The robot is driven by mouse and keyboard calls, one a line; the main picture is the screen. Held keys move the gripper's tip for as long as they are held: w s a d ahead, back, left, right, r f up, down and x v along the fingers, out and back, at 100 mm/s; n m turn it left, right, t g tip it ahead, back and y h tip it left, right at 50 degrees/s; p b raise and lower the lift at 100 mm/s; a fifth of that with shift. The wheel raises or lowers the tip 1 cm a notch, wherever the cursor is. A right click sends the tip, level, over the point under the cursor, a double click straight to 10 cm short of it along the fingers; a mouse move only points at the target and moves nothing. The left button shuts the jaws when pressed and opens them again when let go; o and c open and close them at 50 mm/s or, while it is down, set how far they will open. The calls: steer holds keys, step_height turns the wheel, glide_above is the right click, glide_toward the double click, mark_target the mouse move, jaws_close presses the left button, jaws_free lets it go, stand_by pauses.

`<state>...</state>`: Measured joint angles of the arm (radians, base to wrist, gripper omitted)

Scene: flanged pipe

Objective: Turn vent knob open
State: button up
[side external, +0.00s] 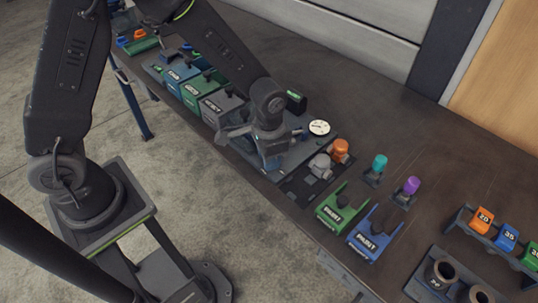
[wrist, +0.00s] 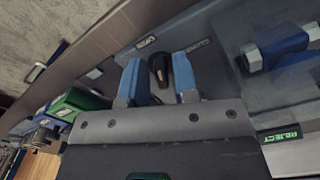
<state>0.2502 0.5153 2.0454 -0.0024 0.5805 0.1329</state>
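In the wrist view a small dark knob (wrist: 158,68) stands on a grey panel (wrist: 215,75), with a small label (wrist: 146,42) that seems to read OPEN above it and another, less legible label to its right. My gripper (wrist: 158,84) has its two blue fingers spread on either side of the knob, with a gap showing between them. I cannot tell whether either finger touches the knob. In the side external view my gripper (side external: 273,162) is down over the grey panel (side external: 300,152), and the knob is hidden behind it.
A white dial gauge (side external: 319,127) stands on the panel's right part. A black box with a green REJECT label (wrist: 279,136) is close by. Several bins stand to the left. Orange and grey parts (side external: 340,150) and green and blue holders (side external: 375,235) stand to the right.

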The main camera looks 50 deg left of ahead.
jaws_close()
steer(key=n, duration=0.4)
steer(key=shift+d+n, duration=0.15)
steer(key=shift+n, duration=0.15)
steer(key=shift+o, duration=1.2)
jaws_free()
